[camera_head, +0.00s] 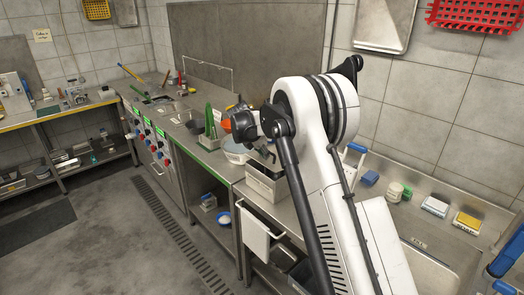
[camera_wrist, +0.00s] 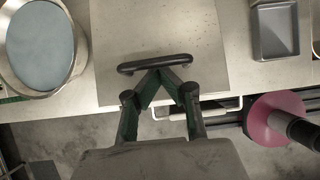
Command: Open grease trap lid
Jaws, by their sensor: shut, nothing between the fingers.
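The grease trap lid (camera_wrist: 110,35) is a flat, pale grey metal panel in the wrist view, with a dark bar handle (camera_wrist: 132,68) across it. My gripper (camera_wrist: 160,75) is shut and empty. Its fingertips meet at the near edge of the handle's middle; I cannot tell whether they touch it. In the head view, a metal box (camera_head: 266,188), likely the grease trap, stands on the counter below my wrist. My arm hides part of it, and my fingers are hard to make out there.
A round metal pot (camera_wrist: 76,50) is left of the lid, and a grey tray (camera_wrist: 262,50) is right of it. A towel on a rail (camera_head: 255,235) hangs from the counter front. A sink (camera_head: 430,262) lies to the right.

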